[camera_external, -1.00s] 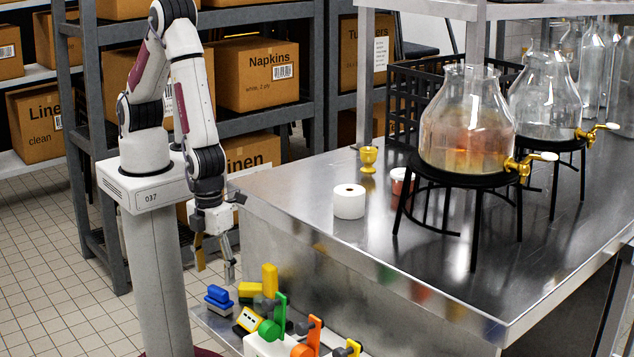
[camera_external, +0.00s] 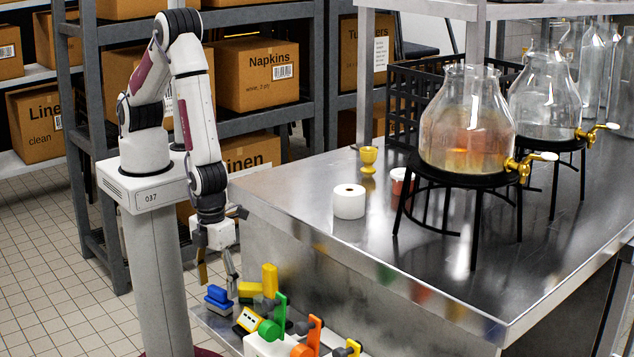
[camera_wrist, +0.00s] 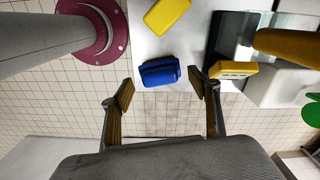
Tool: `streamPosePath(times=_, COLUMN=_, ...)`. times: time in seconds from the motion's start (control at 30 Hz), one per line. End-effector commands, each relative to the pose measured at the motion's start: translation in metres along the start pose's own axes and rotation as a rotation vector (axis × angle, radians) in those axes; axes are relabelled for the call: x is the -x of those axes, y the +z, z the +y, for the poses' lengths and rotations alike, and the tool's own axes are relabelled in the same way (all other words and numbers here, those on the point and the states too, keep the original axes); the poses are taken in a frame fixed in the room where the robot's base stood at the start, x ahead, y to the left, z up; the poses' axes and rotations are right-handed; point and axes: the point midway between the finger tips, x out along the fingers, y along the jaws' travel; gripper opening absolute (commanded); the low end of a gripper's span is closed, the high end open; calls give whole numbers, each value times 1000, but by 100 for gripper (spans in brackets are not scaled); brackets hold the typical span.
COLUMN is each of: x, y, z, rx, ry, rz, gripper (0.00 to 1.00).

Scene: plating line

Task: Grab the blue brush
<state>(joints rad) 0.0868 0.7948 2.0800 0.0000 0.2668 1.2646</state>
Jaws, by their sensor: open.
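The blue brush (camera_external: 217,297) lies on the low shelf at the left end of the brushes. In the wrist view the blue brush (camera_wrist: 159,71) sits just beyond and between my fingertips, nearer the top of the picture. My gripper (camera_external: 217,275) is open, points down and is empty. It hangs above the blue brush, with a finger to each side of it in the picture. In the wrist view my gripper (camera_wrist: 162,88) shows both fingers spread wide. The fingers do not visibly touch the brush.
A yellow brush (camera_wrist: 167,14) lies close beside the blue one. Yellow and white items (camera_external: 248,318), a green brush (camera_external: 279,320) and an orange brush (camera_external: 314,337) stand to the right. The steel table (camera_external: 300,215) rises behind the shelf. Tiled floor lies to the left.

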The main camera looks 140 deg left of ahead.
Motion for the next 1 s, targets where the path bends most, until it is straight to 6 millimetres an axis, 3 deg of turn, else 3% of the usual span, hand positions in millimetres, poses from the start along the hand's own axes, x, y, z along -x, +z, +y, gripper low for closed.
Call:
streamPosePath(times=0.3, x=-20, y=0, z=0, rx=0, ry=1, rz=-1, gripper=61)
streamPosePath(times=0.83, x=-20, y=0, z=0, rx=0, ry=0, rz=-1, gripper=61)
streamPosePath(times=0.87, x=-20, y=0, z=0, rx=0, ry=0, rz=-1, gripper=56)
streamPosePath(times=1.0, x=-20, y=0, z=0, rx=0, ry=0, rz=-1, gripper=20)
